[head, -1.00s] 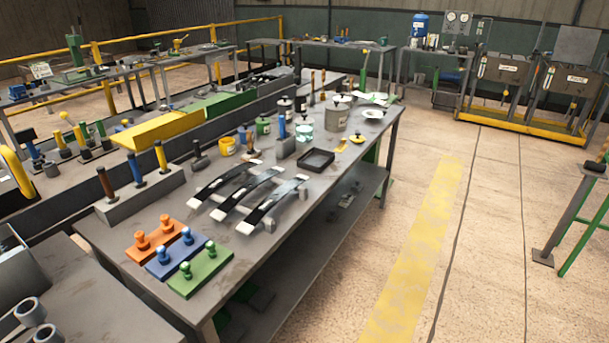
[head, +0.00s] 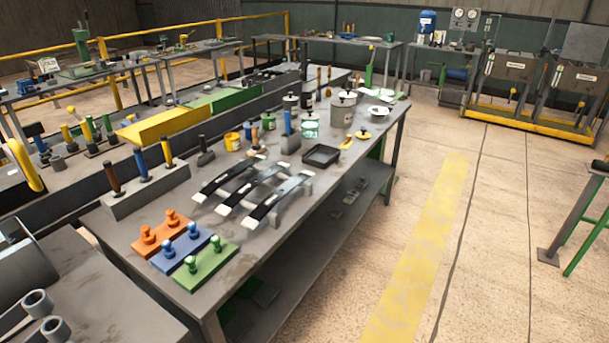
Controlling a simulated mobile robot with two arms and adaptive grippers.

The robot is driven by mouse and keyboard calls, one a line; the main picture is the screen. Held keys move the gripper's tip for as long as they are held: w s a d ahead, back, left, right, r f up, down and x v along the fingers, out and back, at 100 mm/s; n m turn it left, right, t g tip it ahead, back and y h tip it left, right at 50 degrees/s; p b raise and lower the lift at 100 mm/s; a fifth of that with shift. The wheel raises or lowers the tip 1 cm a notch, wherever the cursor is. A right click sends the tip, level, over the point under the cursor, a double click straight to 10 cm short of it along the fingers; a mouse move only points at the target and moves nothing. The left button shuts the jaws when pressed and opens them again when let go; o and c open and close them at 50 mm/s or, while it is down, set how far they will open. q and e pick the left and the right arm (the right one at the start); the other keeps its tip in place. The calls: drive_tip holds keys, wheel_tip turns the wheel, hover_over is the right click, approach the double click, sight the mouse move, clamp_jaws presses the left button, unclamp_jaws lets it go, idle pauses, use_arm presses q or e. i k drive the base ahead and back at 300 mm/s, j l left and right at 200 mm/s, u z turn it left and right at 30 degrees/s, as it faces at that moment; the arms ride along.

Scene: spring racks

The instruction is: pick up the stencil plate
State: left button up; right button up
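Three flat plates with two knobs each lie side by side at the near end of the long grey workbench (head: 262,238): an orange plate (head: 146,249), a blue plate (head: 177,262) and a green plate (head: 213,270). None carries a readable label, and I cannot tell whether one of them is the stencil plate. Neither of my grippers is in view.
Several dark curved leaf springs (head: 270,204) rest on supports behind the plates. A grey block with upright handled tools (head: 150,190) stands to the left. Further back are a black tray (head: 321,155), a yellow pot (head: 233,141) and grey cans (head: 343,112). Floor to the right (head: 480,250) is clear.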

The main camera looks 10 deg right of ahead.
sight(346, 143)
drive_tip(key=i+l+u, duration=0.1)
drive_tip(key=i+l, duration=0.95)
drive_tip(key=i, duration=0.1)
